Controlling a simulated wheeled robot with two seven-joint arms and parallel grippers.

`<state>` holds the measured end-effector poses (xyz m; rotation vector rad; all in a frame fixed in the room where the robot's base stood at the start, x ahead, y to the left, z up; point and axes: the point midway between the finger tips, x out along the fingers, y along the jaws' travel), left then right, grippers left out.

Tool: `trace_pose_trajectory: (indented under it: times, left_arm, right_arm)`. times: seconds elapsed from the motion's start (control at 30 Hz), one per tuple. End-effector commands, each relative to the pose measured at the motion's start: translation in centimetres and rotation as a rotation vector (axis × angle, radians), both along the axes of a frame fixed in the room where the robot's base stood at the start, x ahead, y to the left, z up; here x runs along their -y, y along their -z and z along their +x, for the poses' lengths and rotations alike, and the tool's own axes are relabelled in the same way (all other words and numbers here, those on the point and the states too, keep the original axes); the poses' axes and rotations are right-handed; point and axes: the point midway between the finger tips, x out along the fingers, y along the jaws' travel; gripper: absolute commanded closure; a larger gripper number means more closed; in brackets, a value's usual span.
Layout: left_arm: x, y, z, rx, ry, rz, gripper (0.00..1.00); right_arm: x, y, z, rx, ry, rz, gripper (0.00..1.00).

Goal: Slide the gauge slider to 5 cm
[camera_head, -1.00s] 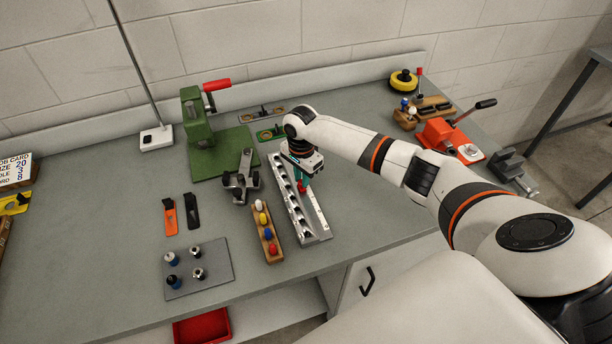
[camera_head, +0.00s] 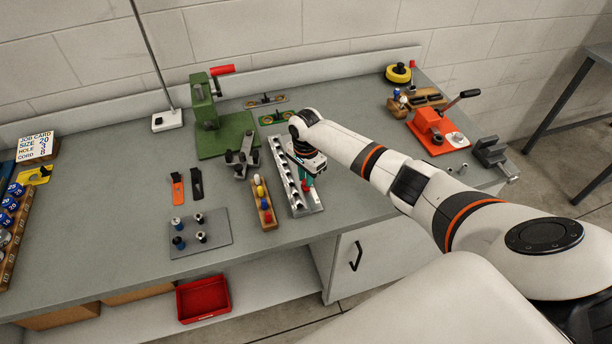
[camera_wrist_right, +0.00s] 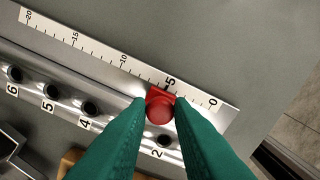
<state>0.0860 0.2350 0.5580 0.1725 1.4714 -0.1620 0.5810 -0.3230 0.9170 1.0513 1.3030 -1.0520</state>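The gauge is a long metal rail (camera_head: 281,164) with a row of holes and a white ruler strip, which also shows in the right wrist view (camera_wrist_right: 97,49). In that view the red slider knob (camera_wrist_right: 159,107) sits beside the ruler, close to the 5 mark; its exact reading is hard to tell. The green fingers of my right gripper (camera_wrist_right: 161,101) press in on both sides of the knob. In the head view my right gripper (camera_head: 307,181) reaches down over the near part of the rail, hiding some of the ruler. My left gripper is out of view.
A wooden block with colored pegs (camera_head: 264,213) stands left of the rail. A grey plate with pins (camera_head: 216,240), a green press (camera_head: 222,139) and a dark clamp-like tool (camera_head: 241,160) lie further left. An orange lever tool (camera_head: 429,124) stands right. The bench right of the rail is mostly clear.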

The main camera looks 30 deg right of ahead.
Motion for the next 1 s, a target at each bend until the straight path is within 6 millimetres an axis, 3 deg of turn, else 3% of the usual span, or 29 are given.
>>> trace_pose_trajectory:
  times: [0.03,0.13,0.47,0.57,1.0]
  left_arm:
    - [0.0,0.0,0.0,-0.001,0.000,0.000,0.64]
    - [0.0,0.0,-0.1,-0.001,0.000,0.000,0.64]
    - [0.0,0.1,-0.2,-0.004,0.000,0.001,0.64]
    - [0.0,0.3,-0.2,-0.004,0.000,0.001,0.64]
    - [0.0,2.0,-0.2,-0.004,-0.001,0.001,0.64]
  right_arm:
    - [0.0,-0.1,0.0,0.001,0.000,0.000,0.72]
    - [0.0,0.0,0.0,0.001,0.000,0.000,0.59]
    - [0.0,-0.3,0.0,0.001,0.000,0.001,0.59]
    - [0.0,-1.5,0.0,0.002,-0.002,0.000,0.59]
    - [0.0,-10.1,0.0,0.003,0.000,0.001,0.59]
